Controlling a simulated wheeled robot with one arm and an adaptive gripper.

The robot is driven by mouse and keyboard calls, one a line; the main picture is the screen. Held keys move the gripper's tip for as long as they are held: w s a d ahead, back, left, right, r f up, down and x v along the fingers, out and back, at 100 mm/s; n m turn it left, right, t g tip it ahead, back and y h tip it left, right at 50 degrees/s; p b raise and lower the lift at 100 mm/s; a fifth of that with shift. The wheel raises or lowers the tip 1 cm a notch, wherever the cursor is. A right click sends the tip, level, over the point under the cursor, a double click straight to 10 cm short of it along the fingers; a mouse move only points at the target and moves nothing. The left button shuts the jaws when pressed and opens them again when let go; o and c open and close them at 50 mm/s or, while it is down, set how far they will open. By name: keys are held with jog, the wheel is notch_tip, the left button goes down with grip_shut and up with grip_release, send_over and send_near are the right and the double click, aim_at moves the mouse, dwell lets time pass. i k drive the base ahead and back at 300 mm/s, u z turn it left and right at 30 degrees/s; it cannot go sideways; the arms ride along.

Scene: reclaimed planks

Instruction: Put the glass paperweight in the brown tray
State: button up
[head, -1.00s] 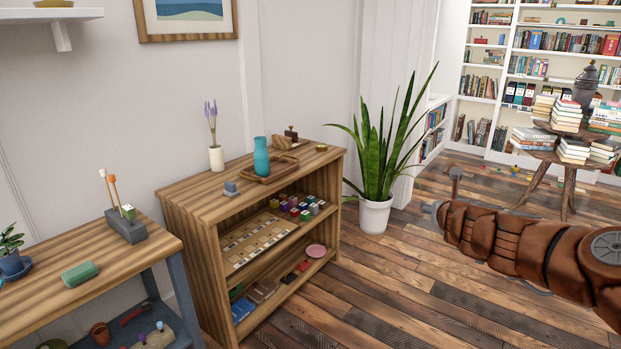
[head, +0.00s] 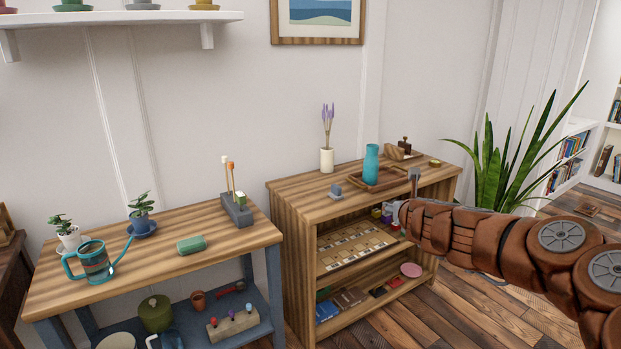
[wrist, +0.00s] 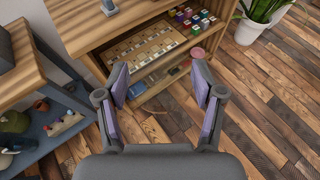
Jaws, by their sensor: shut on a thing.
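The brown tray (head: 392,186) lies on top of the wooden shelf unit, with a teal vase standing in it. In the head view, my gripper (head: 413,175) shows only as a small grey part at the end of my arm, in front of the tray's right end. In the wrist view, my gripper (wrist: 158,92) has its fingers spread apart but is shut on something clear. Only a faint curved outline of the glass paperweight (wrist: 154,110) shows between the fingers, with the floor visible through it.
The teal vase (head: 371,165) takes up part of the tray. A workbench (head: 150,250) is at left, a potted plant (head: 505,165) at right.

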aim_at(386, 177)
jog(key=u, duration=0.6)
jog(key=i, duration=1.6)
jog(key=z, duration=0.45)
